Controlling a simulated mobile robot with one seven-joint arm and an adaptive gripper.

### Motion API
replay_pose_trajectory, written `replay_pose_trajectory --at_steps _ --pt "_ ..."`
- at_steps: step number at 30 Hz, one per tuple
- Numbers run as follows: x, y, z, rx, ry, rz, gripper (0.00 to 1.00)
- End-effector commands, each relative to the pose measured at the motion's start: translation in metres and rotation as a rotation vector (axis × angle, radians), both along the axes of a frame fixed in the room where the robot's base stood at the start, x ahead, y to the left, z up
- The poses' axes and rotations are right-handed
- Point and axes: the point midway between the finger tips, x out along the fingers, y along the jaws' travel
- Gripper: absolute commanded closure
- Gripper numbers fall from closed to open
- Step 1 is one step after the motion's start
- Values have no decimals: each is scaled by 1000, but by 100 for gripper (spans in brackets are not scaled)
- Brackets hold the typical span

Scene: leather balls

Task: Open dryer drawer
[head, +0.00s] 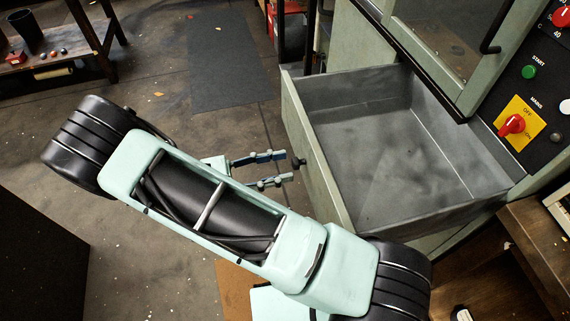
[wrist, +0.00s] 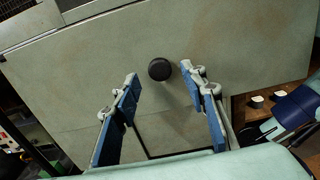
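The dryer drawer (head: 385,150) is pulled far out of the pale green dryer (head: 345,40) and looks empty. Its front panel (head: 312,160) faces my arm and fills much of the wrist view (wrist: 230,45). A round black knob (wrist: 160,69) is on that panel; it shows small in the head view (head: 298,163). My gripper (head: 285,168) is open, its blue-padded fingers (wrist: 158,82) apart and pointing at the panel. In the wrist view the knob appears between and just beyond the fingertips, with nothing held.
A control panel with a red knob on a yellow plate (head: 518,120) is at the right. A wooden shelf (head: 535,235) stands below it. A wooden bench (head: 60,65) is at the far left.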

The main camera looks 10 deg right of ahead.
Motion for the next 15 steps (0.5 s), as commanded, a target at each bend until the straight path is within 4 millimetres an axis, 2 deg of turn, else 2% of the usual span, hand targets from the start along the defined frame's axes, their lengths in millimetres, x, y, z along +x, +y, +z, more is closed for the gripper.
replay_pose_trajectory --at_steps 3,9,15 --pt "-2 27 -1 3 -1 3 61" --pt "-5 68 -1 2 -1 2 61" --pt "-8 92 -1 2 1 0 61"
